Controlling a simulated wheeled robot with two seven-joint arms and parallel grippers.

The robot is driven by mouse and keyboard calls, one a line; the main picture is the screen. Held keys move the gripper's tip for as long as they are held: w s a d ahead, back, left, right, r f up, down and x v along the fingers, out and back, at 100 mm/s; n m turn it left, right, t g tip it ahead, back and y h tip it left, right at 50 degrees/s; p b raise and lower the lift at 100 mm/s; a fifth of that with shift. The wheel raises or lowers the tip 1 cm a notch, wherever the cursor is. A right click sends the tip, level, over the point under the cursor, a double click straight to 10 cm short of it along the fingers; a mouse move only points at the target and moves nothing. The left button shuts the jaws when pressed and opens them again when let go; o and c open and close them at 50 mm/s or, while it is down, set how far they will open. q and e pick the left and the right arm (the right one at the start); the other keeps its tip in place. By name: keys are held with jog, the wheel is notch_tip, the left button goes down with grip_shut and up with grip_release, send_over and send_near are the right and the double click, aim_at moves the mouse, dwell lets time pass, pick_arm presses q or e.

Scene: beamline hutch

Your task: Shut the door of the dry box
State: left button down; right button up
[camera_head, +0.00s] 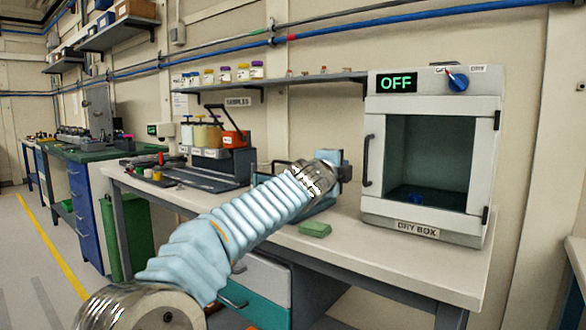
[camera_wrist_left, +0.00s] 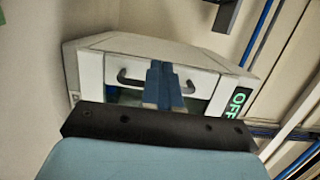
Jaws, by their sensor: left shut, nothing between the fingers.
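The dry box (camera_head: 428,225) is a white cabinet at the right end of the bench in the head view. Its door (camera_head: 374,195) has a dark window (camera_head: 430,150), a black handle on the left and hinges on the right. The door looks flush with the front; I see no clear gap. My left gripper (camera_head: 346,172) is shut and empty, just left of the handle in the head view. In the left wrist view its blue fingers (camera_wrist_left: 163,86) overlap the middle of the handle (camera_wrist_left: 130,79); contact cannot be told. My right gripper is not in view.
The bench (camera_head: 350,240) has a green block (camera_head: 315,229) left of the dry box. A rack with bottles (camera_head: 207,137) stands further left, under a wall shelf (camera_head: 290,80). The display (camera_head: 396,83) reads OFF, beside a blue knob (camera_head: 458,82). Bench front is mostly clear.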

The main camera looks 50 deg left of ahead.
pick_arm(q)
jog(key=s+a+p, duration=0.4)
jog(key=s+a, duration=0.2)
jog(key=s, duration=0.1)
jog(key=shift+s+a, duration=0.15)
jog(key=shift+a, duration=0.15)
